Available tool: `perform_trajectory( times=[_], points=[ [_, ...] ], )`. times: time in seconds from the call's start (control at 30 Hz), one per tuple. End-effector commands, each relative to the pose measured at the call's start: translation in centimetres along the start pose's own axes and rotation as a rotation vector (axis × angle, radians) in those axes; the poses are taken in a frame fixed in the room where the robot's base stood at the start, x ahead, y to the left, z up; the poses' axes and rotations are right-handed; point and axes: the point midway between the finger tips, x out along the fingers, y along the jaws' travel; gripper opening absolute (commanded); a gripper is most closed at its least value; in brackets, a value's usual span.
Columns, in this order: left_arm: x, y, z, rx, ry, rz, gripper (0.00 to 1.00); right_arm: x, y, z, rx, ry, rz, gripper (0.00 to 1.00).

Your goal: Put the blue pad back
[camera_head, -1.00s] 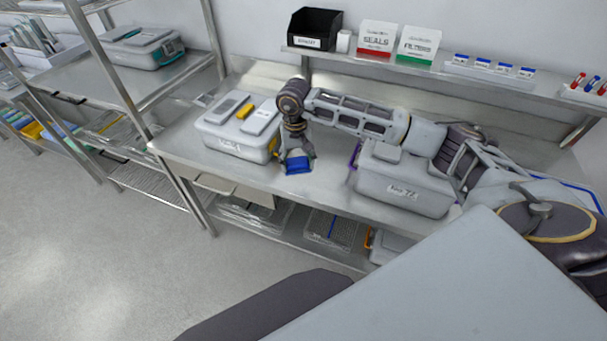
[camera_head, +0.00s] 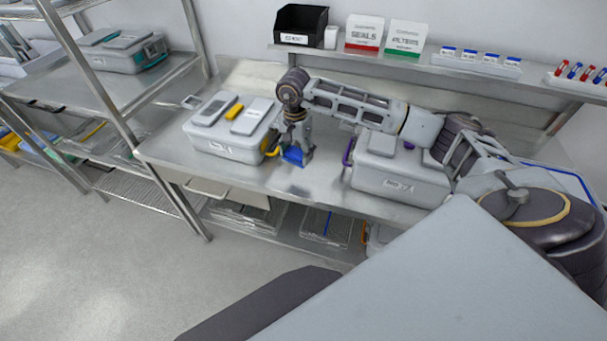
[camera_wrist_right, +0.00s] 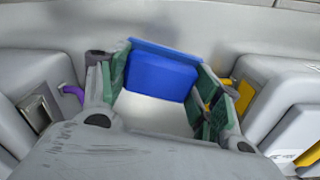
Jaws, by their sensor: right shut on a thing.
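The blue pad (camera_head: 293,156) is held between the fingers of my right gripper (camera_head: 297,150), above the steel bench between two grey boxes. In the right wrist view the pad (camera_wrist_right: 162,75) sits between the green-lined fingers of the gripper (camera_wrist_right: 165,95), which touch it at both sides. The pad looks tilted in the head view. Whether it touches the bench is hard to tell. My left gripper is not seen.
A grey lidded box (camera_head: 222,145) with a yellow latch stands left of the gripper. Another grey box (camera_head: 398,184) with a purple handle stands right. A shelf (camera_head: 440,69) behind holds a black bin (camera_head: 308,25) and signs. Bare bench (camera_head: 325,160) lies between the boxes.

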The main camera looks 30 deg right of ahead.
Motion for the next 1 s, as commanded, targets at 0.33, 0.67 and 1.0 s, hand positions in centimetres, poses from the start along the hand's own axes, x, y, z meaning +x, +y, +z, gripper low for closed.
perform_trajectory(
  times=[0.33, 0.67, 1.0],
  points=[
    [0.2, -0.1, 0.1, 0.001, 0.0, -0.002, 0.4, -0.1, 0.4, -1.0, 0.296, -0.001, -0.001, 0.45],
    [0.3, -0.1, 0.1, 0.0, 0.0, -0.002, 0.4, -0.3, 0.6, -1.6, 0.57, -0.005, -0.002, 0.45],
    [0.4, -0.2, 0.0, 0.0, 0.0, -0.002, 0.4, -0.5, 0.8, -2.1, 0.852, -0.008, -0.003, 0.45]
  ],
)
